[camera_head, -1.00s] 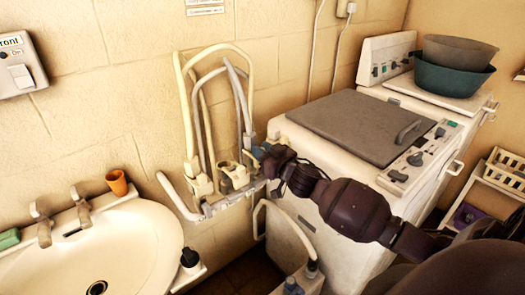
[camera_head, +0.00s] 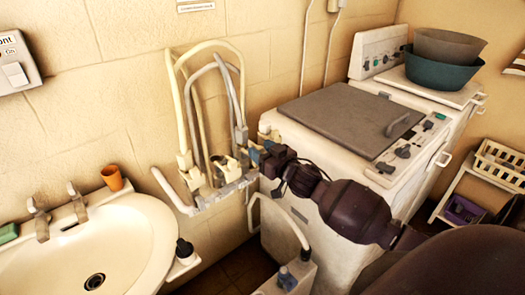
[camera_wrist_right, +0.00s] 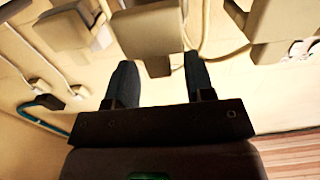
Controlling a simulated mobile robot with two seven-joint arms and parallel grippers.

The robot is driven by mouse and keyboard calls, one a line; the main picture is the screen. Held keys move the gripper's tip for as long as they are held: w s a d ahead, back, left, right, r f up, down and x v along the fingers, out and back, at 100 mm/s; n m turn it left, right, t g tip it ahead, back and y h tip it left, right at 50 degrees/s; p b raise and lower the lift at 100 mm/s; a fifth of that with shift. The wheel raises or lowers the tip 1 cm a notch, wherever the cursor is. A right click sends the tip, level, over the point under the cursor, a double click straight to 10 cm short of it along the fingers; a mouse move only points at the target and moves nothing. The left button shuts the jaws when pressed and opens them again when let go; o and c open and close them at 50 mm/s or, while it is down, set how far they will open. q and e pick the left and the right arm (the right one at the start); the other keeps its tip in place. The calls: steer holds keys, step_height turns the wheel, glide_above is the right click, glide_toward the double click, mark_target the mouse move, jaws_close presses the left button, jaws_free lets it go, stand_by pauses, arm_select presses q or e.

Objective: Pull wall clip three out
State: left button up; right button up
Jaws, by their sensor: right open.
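Several cream clips and fittings sit along a pale wall rail (camera_head: 212,193), with cream and grey hoses looping up from them. My right gripper (camera_head: 257,155) is at the rail's right end, its fingers partly hidden among the fittings. In the right wrist view the right gripper (camera_wrist_right: 160,80) is open, its two dark fingers apart. A cream clip (camera_wrist_right: 150,28) lies between and just beyond the fingertips; I cannot tell whether they touch it. Other cream clips stand to its left (camera_wrist_right: 70,27) and right (camera_wrist_right: 272,22). No number shows on them. My left gripper is out of view.
A white washbasin (camera_head: 145,235) with an orange cup (camera_head: 113,178) is at the left. A white washing machine (camera_head: 325,205) with a grey lid (camera_head: 345,120) stands right of the rail, close under my right arm. A white container (camera_head: 290,275) is below.

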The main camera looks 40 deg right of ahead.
steer(key=shift+s, duration=0.1)
steer(key=s, duration=1)
steer(key=shift+s+d+b, duration=0.3)
steer(key=shift+d+b, duration=0.1)
steer(key=s+a+f+g, duration=0.2)
steer(key=s+a+f, duration=0.1)
steer(key=s+f, duration=0.2)
steer(key=s+a+f+g+h, duration=0.1)
steer(key=s+a+f, duration=0.3)
steer(key=f, duration=0.6)
steer(key=s+a+f+g, duration=0.3)
steer(key=s+a+f, duration=0.1)
steer(key=s+f, duration=0.2)
steer(key=shift+a+f, duration=0.25)
steer(key=shift+f, duration=0.4)
